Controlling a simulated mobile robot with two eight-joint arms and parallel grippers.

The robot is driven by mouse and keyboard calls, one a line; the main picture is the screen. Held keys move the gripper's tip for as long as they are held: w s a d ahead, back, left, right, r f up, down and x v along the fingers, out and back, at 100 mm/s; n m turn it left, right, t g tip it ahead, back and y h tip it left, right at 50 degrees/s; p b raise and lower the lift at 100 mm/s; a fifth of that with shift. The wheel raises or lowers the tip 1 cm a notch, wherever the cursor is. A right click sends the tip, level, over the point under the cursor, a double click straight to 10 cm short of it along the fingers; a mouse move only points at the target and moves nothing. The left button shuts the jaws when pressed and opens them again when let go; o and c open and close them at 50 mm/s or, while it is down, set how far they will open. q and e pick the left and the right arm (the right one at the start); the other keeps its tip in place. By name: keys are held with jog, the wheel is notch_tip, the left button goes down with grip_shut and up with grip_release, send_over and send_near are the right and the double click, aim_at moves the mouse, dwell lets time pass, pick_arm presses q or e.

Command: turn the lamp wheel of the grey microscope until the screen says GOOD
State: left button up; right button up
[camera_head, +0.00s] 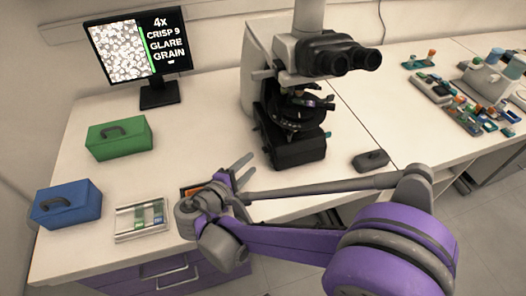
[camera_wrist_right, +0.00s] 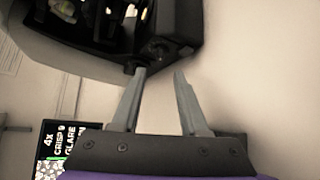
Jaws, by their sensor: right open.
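The grey microscope (camera_head: 262,70) stands on the bench at the centre back, with a black stage and base (camera_head: 298,150). Its screen (camera_head: 130,48) at the back left reads 4x, CRISP 9, GLARE, GRAIN; I see no GOOD on it. My right gripper (camera_head: 252,163) is open and empty, left of the base, fingers pointing towards it. In the right wrist view the open fingers (camera_wrist_right: 160,72) are just below the dark microscope body (camera_wrist_right: 100,28). A small dark knob (camera_wrist_right: 137,66) shows by the left fingertip; I cannot tell whether it is the lamp wheel or whether they touch. My left gripper is out of view.
A green box (camera_head: 119,138), a blue box (camera_head: 67,204) and a slide tray (camera_head: 130,237) stand on the left of the bench. A small dark object (camera_head: 371,160) lies right of the base. Several coloured parts and a device (camera_head: 490,80) fill the far right.

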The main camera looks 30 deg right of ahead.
aim_at(264, 152)
jog(key=b+x, duration=0.1)
jog(key=x, duration=0.7)
grip_shut()
